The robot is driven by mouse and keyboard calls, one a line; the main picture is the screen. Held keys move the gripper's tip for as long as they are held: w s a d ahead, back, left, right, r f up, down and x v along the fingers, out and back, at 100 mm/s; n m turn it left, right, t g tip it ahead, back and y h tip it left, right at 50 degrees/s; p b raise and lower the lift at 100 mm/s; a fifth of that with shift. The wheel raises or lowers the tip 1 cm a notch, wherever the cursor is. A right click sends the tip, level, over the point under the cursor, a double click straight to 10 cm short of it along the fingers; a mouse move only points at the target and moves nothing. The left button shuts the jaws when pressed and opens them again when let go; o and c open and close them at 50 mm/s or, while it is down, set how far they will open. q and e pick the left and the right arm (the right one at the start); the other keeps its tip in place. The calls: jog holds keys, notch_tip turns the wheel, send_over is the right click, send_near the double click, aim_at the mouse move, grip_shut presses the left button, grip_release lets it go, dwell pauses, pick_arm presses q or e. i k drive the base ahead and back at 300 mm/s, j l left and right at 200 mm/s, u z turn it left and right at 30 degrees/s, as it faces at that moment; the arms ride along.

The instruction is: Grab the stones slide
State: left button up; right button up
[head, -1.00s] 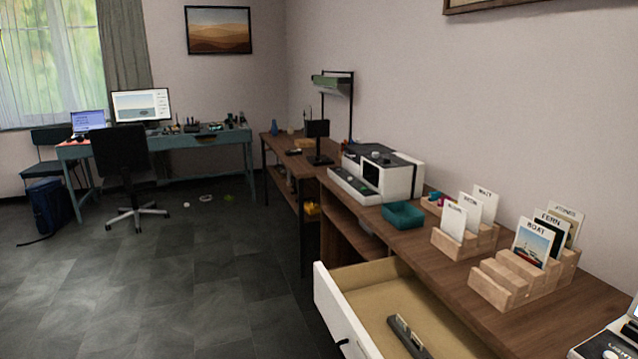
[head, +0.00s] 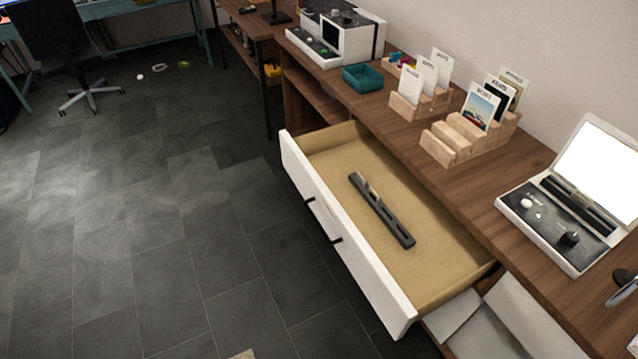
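Two stepped wooden racks stand on the brown desk. The nearer rack (head: 448,155) holds a few upright picture slides, the front one a boat slide (head: 478,107) with a red and blue picture. Behind it are a dark-edged slide (head: 497,98) and a paler one (head: 515,79). The farther rack (head: 405,108) holds several pale slides (head: 411,84) that show little but white faces. Labels are too small to read surely, so I cannot tell which slide is the stones one. Neither of my grippers is in view.
An open drawer (head: 330,150) juts out from the desk with a dark bar-shaped item (head: 382,210) inside. A teal tray (head: 363,78) and a white machine (head: 345,38) stand farther back. A white case with a bright panel (head: 600,160) lies open at right.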

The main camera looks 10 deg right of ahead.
aim_at(577, 194)
jog(key=z, duration=1.8)
jog(key=l, duration=0.4)
jog(key=i+l+z, duration=0.15)
jog(key=l, duration=0.25)
jog(key=i+l, duration=0.1)
jog(key=l, duration=0.25)
jog(key=i+l+z, duration=0.1)
jog(key=l, duration=0.3)
